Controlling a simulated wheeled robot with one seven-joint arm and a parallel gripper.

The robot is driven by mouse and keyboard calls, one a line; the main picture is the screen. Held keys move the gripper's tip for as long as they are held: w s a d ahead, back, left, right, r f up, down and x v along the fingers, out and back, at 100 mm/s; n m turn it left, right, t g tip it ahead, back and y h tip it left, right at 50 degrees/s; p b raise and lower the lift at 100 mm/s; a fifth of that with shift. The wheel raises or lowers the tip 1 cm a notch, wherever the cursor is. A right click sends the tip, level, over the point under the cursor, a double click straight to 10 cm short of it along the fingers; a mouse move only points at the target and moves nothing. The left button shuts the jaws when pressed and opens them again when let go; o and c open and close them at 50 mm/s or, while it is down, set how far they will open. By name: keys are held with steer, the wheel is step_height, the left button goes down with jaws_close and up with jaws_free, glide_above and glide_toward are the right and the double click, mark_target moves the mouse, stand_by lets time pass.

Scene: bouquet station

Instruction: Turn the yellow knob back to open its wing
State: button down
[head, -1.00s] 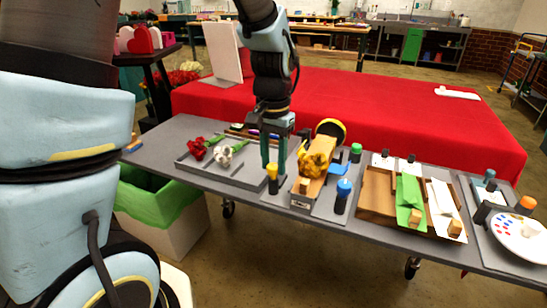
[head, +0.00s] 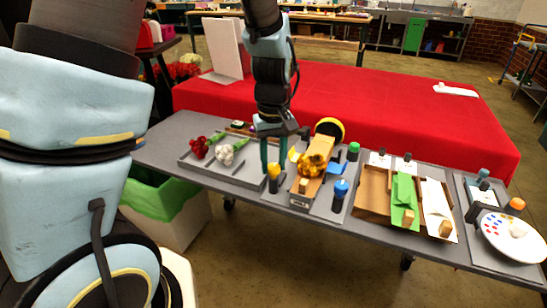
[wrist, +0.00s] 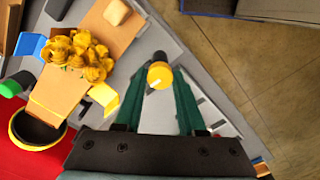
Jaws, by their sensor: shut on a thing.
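The yellow knob (head: 274,168) stands on a dark post left of the wooden bouquet holder (head: 309,187). My gripper (head: 273,163) points down and is shut on the knob. In the wrist view the knob (wrist: 160,75) sits between the two green fingers of my gripper (wrist: 159,88). The yellow wing (head: 293,155) sticks out from the holder's left side, toward the knob; it also shows in the wrist view (wrist: 106,103). The blue wing (head: 336,168) sticks out on the opposite side. Yellow flowers (head: 315,157) lie on the holder.
A blue knob (head: 340,190) and a green knob (head: 353,150) stand right of the holder. A yellow-rimmed black ring (head: 330,128) is at its far end. A grey tray (head: 240,178) with red and white flowers lies left. A wooden tray (head: 373,190) with cards lies right.

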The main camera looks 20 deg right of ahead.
mark_target(273, 166)
steer(key=shift+n, duration=0.5)
steer(key=c, duration=0.5)
jaws_free()
step_height(273, 166, up, 11)
steer(key=shift+b, duration=0.45)
steer(key=shift+f, duration=0.1)
